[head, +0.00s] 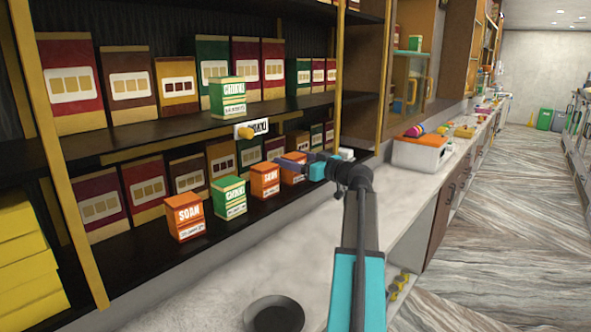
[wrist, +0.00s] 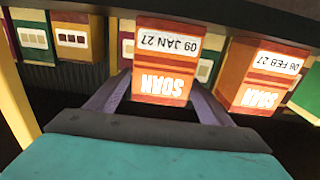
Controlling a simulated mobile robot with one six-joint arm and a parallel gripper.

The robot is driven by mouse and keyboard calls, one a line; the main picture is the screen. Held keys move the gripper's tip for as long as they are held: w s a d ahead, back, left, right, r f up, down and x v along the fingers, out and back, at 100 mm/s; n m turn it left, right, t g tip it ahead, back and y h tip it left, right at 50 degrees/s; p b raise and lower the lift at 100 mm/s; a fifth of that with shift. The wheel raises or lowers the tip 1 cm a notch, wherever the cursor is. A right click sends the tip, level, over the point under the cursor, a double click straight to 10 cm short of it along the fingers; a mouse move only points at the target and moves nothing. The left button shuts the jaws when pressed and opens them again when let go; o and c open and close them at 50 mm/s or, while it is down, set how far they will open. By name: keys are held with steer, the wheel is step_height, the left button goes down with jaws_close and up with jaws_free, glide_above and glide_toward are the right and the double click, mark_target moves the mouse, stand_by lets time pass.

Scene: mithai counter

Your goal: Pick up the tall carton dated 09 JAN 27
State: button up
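The carton dated 09 JAN 27 (wrist: 164,70) is orange with a white SOAN label and appears upside down in the wrist view. In the head view it appears to be the orange carton (head: 293,176) at the right end of the lower shelf row, its top partly hidden by my gripper. My gripper (head: 285,160) is open in the wrist view (wrist: 160,88), a finger on either side of the carton, with small gaps beside its near face. The finger ends are partly hidden, so contact there cannot be told.
An orange SOAN carton dated 06 FEB 27 (wrist: 262,78) stands close beside it. A green carton (head: 229,198) and another orange carton (head: 185,217) stand farther left. Dark boxes (head: 188,172) line the back. The upper shelf (head: 150,132) lies above; the pale counter (head: 225,275) is mostly clear.

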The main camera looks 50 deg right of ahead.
steer(key=c, duration=1.1)
steer(key=shift+r, duration=0.15)
steer(key=shift+c, duration=0.2)
steer(key=shift+r+b, duration=0.95)
steer(key=shift+r, duration=0.45)
steer(key=s+d+r+b, duration=0.2)
steer(key=s+b, duration=0.3)
steer(key=s, duration=1)
steer(key=shift+s+d, duration=0.35)
steer(key=shift+s, duration=0.05)
